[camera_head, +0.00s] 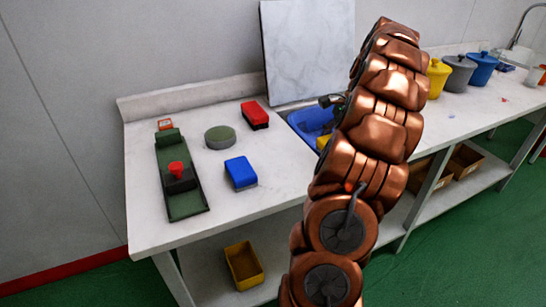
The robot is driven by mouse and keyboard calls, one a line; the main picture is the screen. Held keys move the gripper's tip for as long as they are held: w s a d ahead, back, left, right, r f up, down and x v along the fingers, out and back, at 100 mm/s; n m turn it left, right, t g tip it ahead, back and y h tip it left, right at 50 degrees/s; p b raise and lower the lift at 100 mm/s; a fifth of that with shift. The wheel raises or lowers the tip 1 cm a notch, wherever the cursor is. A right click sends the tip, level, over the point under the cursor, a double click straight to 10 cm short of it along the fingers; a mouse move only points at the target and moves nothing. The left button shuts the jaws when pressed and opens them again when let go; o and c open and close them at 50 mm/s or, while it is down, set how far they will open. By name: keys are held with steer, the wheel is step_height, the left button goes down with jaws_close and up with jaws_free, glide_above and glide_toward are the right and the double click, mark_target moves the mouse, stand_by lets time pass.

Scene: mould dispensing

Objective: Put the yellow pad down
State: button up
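A small part of a yellow thing (323,142), likely the yellow pad, shows at the left edge of my copper arm. It appears at the front of the blue bin (308,122). The arm hides most of it, and I cannot tell whether it is held, resting in the bin or above it. A dark piece (330,100) beside the arm, over the back of the bin, looks like part of my gripper; its fingers are hidden. A red pad (255,114) and a blue pad (241,173) lie on the white table (150,225), left of the bin.
A round grey-green disc (220,137) and a long green fixture (186,205) with a red knob (176,169) stand at the left. A marbled board (308,45) leans behind. Yellow, grey and blue lidded pots (482,68) stand right. Table space around the blue pad is clear.

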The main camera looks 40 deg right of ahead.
steer(key=p, duration=0.2)
glide_above(276, 168)
steer(key=d, duration=0.1)
steer(key=shift+s+f, duration=0.15)
steer(key=shift+f, duration=2.35)
steer(key=shift+f, duration=0.15)
steer(key=o, duration=1.3)
steer(key=shift+b+v, duration=0.45)
steer(key=shift+v, duration=5.75)
